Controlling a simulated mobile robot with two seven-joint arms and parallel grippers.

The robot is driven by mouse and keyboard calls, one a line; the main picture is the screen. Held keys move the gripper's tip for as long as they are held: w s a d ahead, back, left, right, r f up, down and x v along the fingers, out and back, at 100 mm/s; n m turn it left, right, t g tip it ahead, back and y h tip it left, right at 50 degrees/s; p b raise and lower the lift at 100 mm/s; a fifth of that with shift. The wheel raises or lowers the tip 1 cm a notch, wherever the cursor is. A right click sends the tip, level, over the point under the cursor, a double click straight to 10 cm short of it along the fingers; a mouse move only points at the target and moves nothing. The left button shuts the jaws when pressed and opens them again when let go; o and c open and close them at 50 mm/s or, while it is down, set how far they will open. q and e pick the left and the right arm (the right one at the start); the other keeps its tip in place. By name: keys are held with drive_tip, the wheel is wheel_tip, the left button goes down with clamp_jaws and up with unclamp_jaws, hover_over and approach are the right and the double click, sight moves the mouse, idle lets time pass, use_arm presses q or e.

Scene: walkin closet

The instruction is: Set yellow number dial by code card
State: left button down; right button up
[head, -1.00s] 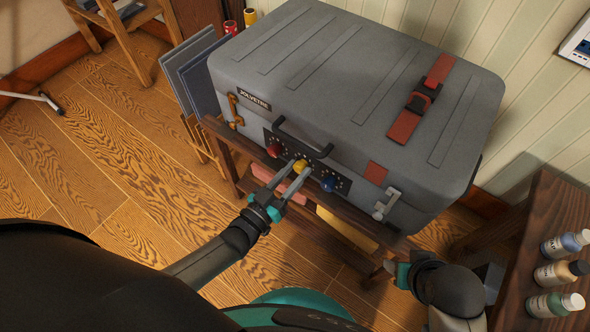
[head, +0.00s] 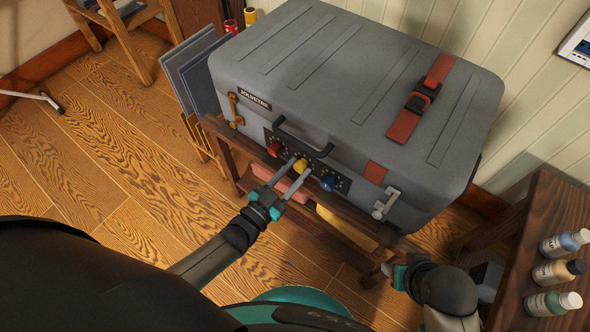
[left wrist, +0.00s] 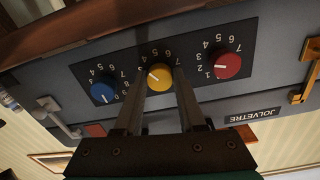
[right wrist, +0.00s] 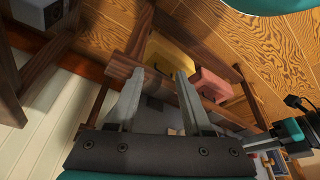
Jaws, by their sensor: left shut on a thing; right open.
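The yellow number dial (head: 300,165) sits between a red dial (head: 274,149) and a blue dial (head: 328,183) on the black panel at the front of a grey suitcase. My left gripper (head: 295,173) is shut on the yellow dial, one finger on each side. In the left wrist view, the yellow dial (left wrist: 159,74) shows a white pointer line toward the lower left, among upside-down digits partly hidden by the fingers. My right gripper (head: 389,271) is open and empty, low before the suitcase's right end. I cannot identify a code card for certain.
The grey suitcase (head: 330,60) rests on a dark wooden rack. A framed panel (head: 577,47) hangs on the wall at the upper right, its content unreadable. The floor at left is mostly clear.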

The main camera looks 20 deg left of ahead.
use_arm(q)
drive_tip(key=c, duration=0.5)
unclamp_jaws()
use_arm(e)
drive_tip(key=shift+r, duration=0.1)
drive_tip(key=shift+w, duration=0.1)
use_arm(q)
drive_tip(key=shift+s+a, duration=0.1)
drive_tip(key=shift+s, duration=0.2)
drive_tip(key=p+v, duration=0.2)
drive_tip(key=v, duration=1.2)
drive_tip(key=shift+s+a+p, duration=0.15)
drive_tip(key=shift+s+p, duration=0.2)
drive_tip(key=shift+p, duration=0.05)
use_arm(e)
drive_tip(key=shift+g, duration=0.4)
drive_tip(key=f, duration=0.1)
drive_tip(key=s+f, duration=0.1)
drive_tip(key=f, duration=0.1)
drive_tip(key=s+f, duration=0.1)
drive_tip(key=f, duration=0.1)
drive_tip(key=shift+d+f, duration=0.15)
drive_tip(key=shift+f, duration=0.1)
